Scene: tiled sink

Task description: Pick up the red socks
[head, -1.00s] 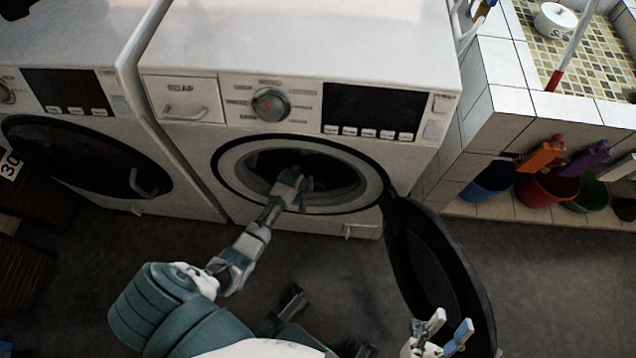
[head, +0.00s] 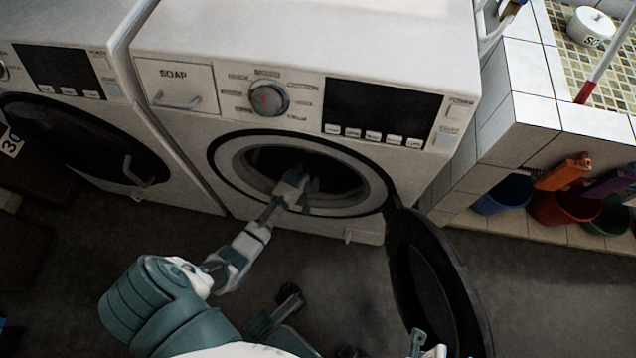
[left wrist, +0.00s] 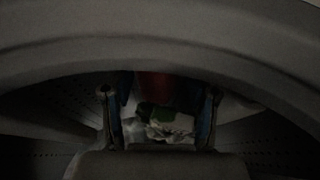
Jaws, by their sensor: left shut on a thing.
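My left gripper (head: 300,192) reaches into the round opening of the front-loading washing machine (head: 330,60). In the left wrist view its two fingers (left wrist: 158,110) stand apart inside the dark drum, shut on laundry. A dark red cloth (left wrist: 153,86) shows between and beyond the fingers. A green cloth (left wrist: 155,115) and a white patterned cloth (left wrist: 170,128) lie just below it. The dim light hides the cloths' shapes and which one is gripped. My right gripper (head: 425,346) is at the bottom edge of the head view, mostly cut off.
The washer's round black door (head: 432,285) hangs open at the right. A second washer (head: 80,150) with its door closed stands at the left. A tiled ledge (head: 540,130) with coloured buckets (head: 555,208) beneath is at the right. Dark floor lies in front.

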